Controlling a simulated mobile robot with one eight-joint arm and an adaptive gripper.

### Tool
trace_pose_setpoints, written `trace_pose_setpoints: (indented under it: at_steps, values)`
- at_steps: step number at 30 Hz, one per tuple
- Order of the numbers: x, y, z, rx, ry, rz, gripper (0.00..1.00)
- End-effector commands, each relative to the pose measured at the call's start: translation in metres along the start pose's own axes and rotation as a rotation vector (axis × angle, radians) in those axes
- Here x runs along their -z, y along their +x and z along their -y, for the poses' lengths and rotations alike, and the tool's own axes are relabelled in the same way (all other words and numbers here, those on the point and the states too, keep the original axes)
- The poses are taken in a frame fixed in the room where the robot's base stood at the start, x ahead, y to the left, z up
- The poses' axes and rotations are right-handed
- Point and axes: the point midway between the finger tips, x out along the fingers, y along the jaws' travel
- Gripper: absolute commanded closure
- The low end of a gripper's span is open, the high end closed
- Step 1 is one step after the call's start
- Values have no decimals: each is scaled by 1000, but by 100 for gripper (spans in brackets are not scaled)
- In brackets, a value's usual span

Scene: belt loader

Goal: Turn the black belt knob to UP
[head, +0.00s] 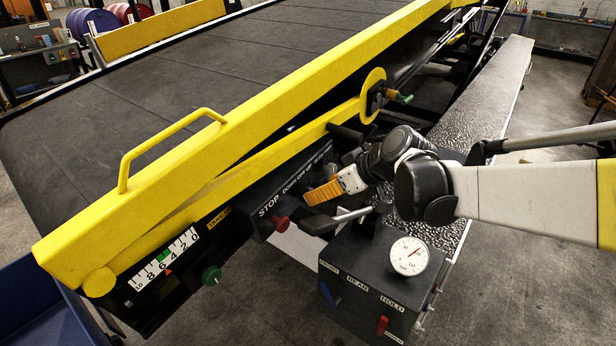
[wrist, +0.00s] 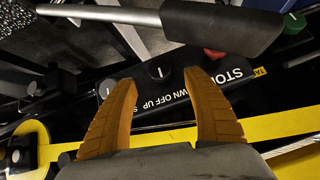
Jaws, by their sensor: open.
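The control panel (head: 290,189) runs along the belt's side under the yellow rail, lettered STOP and DOWN OFF UP. In the wrist view a black knob (wrist: 158,71) with a white mark sits beside the DOWN OFF UP lettering (wrist: 160,102), between my open fingertips; its mark looks close to upright in the picture. A second black knob (wrist: 107,89) with a white mark is just beyond the left finger. My gripper (wrist: 162,77) is open, with nothing held; I cannot tell whether it touches the knob. In the head view my gripper (head: 322,193) hides the knob.
A red STOP button (head: 281,224) is close to the gripper. A dark-gripped lever (head: 325,222) crosses near it, also in the wrist view (wrist: 225,24). A grey box with a gauge (head: 409,256) stands below. The yellow rail (head: 230,150) borders the panel.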

Motion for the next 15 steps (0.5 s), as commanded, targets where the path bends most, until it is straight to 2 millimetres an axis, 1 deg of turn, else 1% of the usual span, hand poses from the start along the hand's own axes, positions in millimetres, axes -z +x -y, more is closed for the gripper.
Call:
trace_pose_setpoints:
  at_steps: [1, 6, 10, 15]
  values:
    - [-2, 14, 0, 1, -2, 0, 41]
    - [-2, 46, 0, 1, -2, 1, 41]
    - [-1, 62, 0, -1, 0, 0, 41]
    - [0, 70, 0, -2, 0, 0, 41]
